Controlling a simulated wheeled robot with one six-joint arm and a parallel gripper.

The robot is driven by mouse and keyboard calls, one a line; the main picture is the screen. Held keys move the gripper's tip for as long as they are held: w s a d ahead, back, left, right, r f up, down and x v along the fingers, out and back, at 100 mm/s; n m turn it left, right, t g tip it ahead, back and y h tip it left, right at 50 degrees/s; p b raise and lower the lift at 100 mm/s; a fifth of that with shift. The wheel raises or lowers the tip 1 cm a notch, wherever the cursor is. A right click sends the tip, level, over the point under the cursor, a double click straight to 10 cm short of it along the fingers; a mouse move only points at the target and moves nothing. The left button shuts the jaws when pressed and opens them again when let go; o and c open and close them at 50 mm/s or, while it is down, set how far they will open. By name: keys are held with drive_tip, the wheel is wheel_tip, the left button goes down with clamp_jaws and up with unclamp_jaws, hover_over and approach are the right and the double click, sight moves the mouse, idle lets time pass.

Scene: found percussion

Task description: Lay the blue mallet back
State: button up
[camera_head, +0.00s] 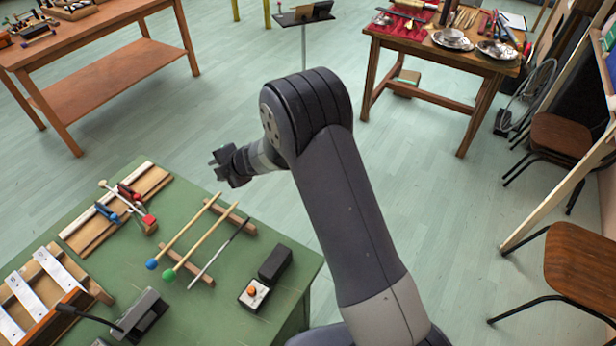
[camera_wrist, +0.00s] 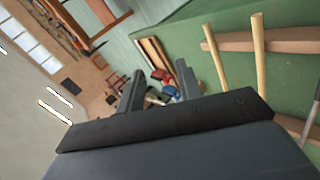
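The blue mallet (camera_head: 151,264) lies on the green table with its long wooden stick across two wooden rails (camera_head: 240,222). The green mallet (camera_head: 169,275) lies beside it on the same rails, roughly parallel, and a thin silver rod (camera_head: 218,253) lies to its right. My gripper (camera_head: 222,168) is above the far part of the table, beyond the stick ends. In the wrist view my gripper (camera_wrist: 160,88) has its two fingers apart with nothing held between them. Two wooden sticks over a rail show at the right there; their heads are out of view.
A wooden board with red- and blue-handled tools (camera_head: 128,195) lies left of the rails. Metal bars on a wooden frame (camera_head: 45,275) are at the near left. A black box (camera_head: 275,262) and a box with an orange button (camera_head: 253,294) stand right of the rails.

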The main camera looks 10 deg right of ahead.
drive_tip(key=w+d+f+m+h+b, duration=0.1)
drive_tip(key=d+f+m+h+b, duration=0.2)
drive_tip(key=d+m, duration=0.4)
drive_tip(key=w+d+f+m+h+b, duration=0.2)
drive_tip(key=d+f+m+h, duration=0.4)
drive_tip(key=d, duration=1.2)
drive_tip(key=shift+d+m+h+b, duration=0.2)
drive_tip(key=shift+m+h+b, duration=0.35)
drive_tip(key=shift+h, duration=0.75)
drive_tip(key=a+r+n+t+y+p, duration=0.1)
drive_tip(key=a+r+n+y+p, duration=0.1)
drive_tip(key=a, duration=0.7)
drive_tip(key=a+r+n+y+p, duration=0.2)
drive_tip(key=a+r+n+y, duration=0.2)
drive_tip(key=a+n+y, duration=0.2)
drive_tip(key=a+n, duration=0.2)
drive_tip(key=a, duration=0.1)
drive_tip(key=shift+w+a+r+t+p, duration=0.2)
drive_tip(key=shift+a+r+t+p, duration=0.15)
drive_tip(key=shift+a+t, duration=0.05)
drive_tip(key=shift+d, duration=0.1)
